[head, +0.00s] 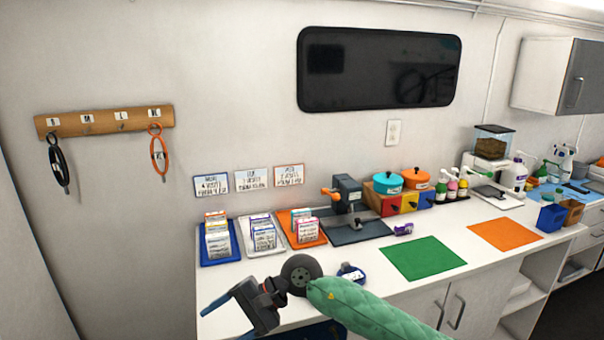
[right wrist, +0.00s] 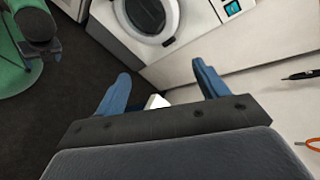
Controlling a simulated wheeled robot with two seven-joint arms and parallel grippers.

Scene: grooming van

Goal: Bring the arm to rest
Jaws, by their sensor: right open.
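My right arm, in a green quilted sleeve, reaches in from the lower right of the head view. Its dark gripper with blue fingers (head: 229,318) is at the front left corner of the counter (head: 375,285) and points to the left. In the right wrist view the two blue fingers (right wrist: 161,83) are wide apart. A small white piece (right wrist: 156,102) shows between the finger bases; I cannot tell what it is. Nothing is gripped. My left gripper is not in view.
Trays of cards (head: 218,238), a dark press-like tool (head: 349,194), a blue-and-white item (head: 351,273), a green mat (head: 422,258) and an orange mat (head: 504,234) are on the counter. A front-loading machine (right wrist: 150,15) and dark floor (right wrist: 75,95) lie beyond the fingers.

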